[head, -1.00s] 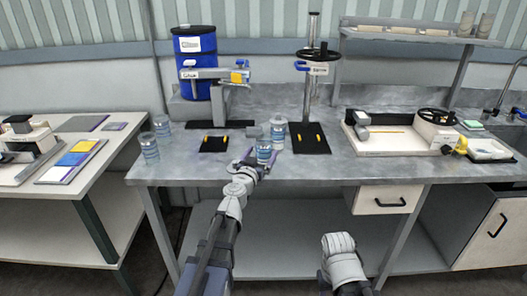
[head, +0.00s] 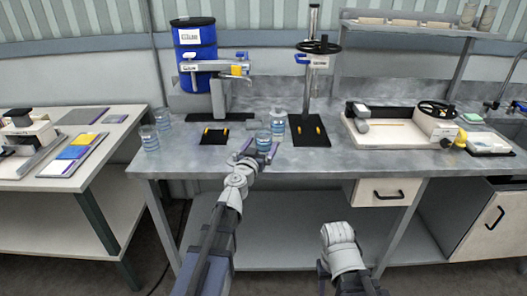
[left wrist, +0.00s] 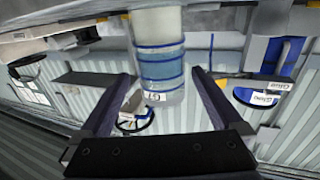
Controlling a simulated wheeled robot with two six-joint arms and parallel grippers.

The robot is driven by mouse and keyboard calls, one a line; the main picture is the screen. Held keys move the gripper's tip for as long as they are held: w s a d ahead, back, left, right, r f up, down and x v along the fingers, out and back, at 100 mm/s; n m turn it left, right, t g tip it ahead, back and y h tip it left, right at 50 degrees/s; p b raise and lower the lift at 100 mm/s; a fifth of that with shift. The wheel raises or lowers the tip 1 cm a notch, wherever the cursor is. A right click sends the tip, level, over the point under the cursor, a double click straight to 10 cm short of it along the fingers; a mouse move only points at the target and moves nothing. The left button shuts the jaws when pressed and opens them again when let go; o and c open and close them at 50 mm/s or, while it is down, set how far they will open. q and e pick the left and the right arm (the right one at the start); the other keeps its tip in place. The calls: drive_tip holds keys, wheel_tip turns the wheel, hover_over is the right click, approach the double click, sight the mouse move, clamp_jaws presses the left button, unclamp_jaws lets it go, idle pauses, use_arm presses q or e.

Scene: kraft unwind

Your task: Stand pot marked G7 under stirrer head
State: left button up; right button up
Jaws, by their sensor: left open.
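Two clear pots with blue bands stand close together on the grey bench, a nearer one (head: 263,140) and one just behind it (head: 278,121). My left gripper (head: 252,153) is open at the nearer pot. In the left wrist view, which is upside down, a blue-banded pot (left wrist: 162,65) shows between the spread fingers (left wrist: 165,100); its white label looks like G7 but is small. I cannot tell whether the fingers touch it. The stirrer (head: 318,62) has a column, a handwheel and a black base (head: 309,130) with yellow marks, right of these pots.
Two similar pots (head: 149,138) stand at the bench's left end. A glue stand (head: 216,70) with a black mat (head: 214,133) and a blue drum (head: 194,50) is left of the stirrer. A white tray with a handwheel device (head: 400,130) lies to the right.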

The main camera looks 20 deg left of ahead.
use_arm(q)
drive_tip(key=shift+w+r+p, duration=0.2)
drive_tip(key=shift+w, duration=1.35)
drive_tip(key=shift+w+r+p, duration=0.15)
drive_tip(key=shift+w, duration=1.4)
drive_tip(key=shift+c, duration=0.2)
clamp_jaws()
